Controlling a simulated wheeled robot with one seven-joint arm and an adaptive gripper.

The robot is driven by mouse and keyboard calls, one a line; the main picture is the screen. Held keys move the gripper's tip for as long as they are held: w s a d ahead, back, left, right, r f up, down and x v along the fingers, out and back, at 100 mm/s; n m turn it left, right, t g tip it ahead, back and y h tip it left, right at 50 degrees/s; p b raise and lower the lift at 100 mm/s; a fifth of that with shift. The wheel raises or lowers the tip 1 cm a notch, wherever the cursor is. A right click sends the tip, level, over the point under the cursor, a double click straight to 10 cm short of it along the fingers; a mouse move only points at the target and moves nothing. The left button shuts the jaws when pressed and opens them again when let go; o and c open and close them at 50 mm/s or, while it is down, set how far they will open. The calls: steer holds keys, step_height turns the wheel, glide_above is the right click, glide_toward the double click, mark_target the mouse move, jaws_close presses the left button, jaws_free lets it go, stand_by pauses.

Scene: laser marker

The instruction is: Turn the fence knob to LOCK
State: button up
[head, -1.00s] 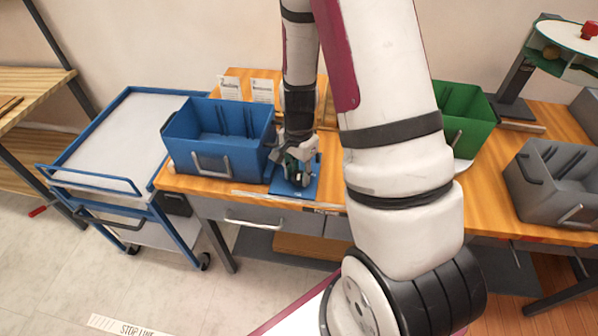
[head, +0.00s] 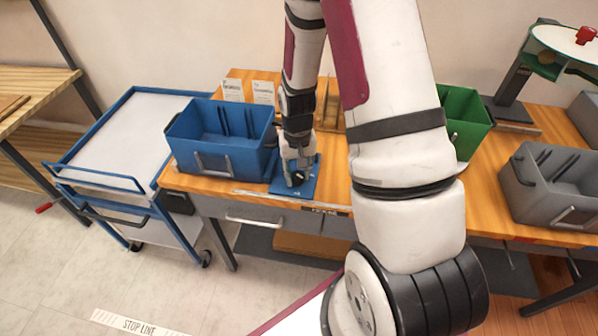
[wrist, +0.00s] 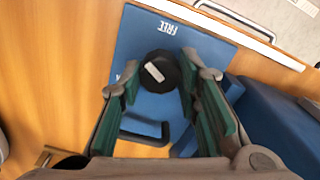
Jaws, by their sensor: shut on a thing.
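The fence knob (wrist: 160,73) is a round black knob with a white pointer bar, on a blue plate (wrist: 215,47) in the wrist view. Its pointer lies diagonally, between the FREE label (wrist: 169,28) at the top and a small white label at the left. That left label is partly hidden by a finger and unreadable. My gripper (wrist: 160,82) has its green-padded fingers on either side of the knob and is shut on it. In the head view my gripper (head: 298,177) is down over the blue plate (head: 307,190), and the knob is mostly hidden.
A blue bin (head: 190,150) stands close left of my gripper. A black bar handle (wrist: 146,134) is on the plate beside the knob. A green bin (head: 468,125) and a grey bin (head: 530,195) stand further right. A blue cart (head: 130,130) is at the left.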

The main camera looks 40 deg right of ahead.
mark_target(298, 175)
steer(key=n+p, duration=0.1)
steer(key=n, duration=0.5)
steer(key=shift+n+p, duration=0.3)
steer(key=shift+p, duration=0.05)
steer(key=n+p, duration=0.1)
steer(key=n, duration=0.4)
steer(key=shift+n, duration=0.3)
steer(key=o, duration=1.1)
steer(key=shift+o, duration=0.2)
step_height(298, 175, up, 12)
